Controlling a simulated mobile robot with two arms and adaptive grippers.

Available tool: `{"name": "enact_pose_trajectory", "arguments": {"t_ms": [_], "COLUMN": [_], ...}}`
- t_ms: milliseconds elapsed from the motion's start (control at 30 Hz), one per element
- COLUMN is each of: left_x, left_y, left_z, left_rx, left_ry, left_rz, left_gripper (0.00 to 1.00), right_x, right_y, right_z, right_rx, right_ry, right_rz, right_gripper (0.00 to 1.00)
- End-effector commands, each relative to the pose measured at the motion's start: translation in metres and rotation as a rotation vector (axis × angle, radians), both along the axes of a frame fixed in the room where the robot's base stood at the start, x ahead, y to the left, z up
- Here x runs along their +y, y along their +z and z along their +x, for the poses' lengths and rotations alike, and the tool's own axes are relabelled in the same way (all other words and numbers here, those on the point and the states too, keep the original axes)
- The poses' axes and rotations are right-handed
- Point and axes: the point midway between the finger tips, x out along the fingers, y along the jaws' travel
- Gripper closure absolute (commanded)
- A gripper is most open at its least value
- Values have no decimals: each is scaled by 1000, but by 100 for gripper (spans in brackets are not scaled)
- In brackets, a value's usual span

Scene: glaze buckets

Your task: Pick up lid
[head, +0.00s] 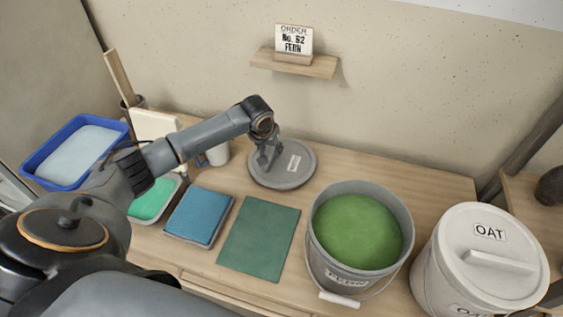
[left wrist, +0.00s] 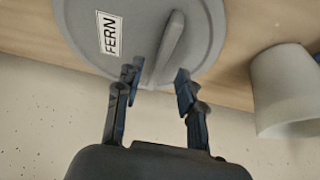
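The grey round lid (head: 287,172) lies flat on the wooden table behind the green mat, and its label reads FERN in the left wrist view (left wrist: 205,40). A raised bar handle (left wrist: 171,45) crosses the lid. My left gripper (head: 266,160) is over the left part of the lid, pointing down. In the left wrist view, the left gripper (left wrist: 157,80) is open, with one finger on each side of the handle's near end; I cannot tell if they touch it. My right gripper is in neither view.
An open grey bucket (head: 318,235) of green glaze stands at the front right, with a white lidded OAT bucket (head: 445,270) beside it. A white cup (head: 218,155) is close left of the lid. A green mat (head: 258,240) and blue tray (head: 199,216) lie in front.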

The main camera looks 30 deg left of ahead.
Motion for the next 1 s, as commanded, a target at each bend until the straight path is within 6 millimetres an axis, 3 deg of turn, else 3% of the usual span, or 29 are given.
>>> {"name": "enact_pose_trajectory", "arguments": {"t_ms": [200, 467, 667, 1000], "left_x": [3, 3, 3, 3], "left_y": [-27, -29, -29, -28], "left_z": [10, 11, 11, 11], "left_rx": [0, -1, -1, -1], "left_ry": [0, -1, -1, 0], "left_rz": [0, 1, 1, 0], "left_gripper": [61, 61, 98, 100], "right_x": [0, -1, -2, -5], "right_y": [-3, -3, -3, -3], "right_z": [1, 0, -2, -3], "right_rx": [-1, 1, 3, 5], "right_ry": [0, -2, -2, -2], "right_rz": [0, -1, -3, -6], "right_gripper": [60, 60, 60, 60]}}
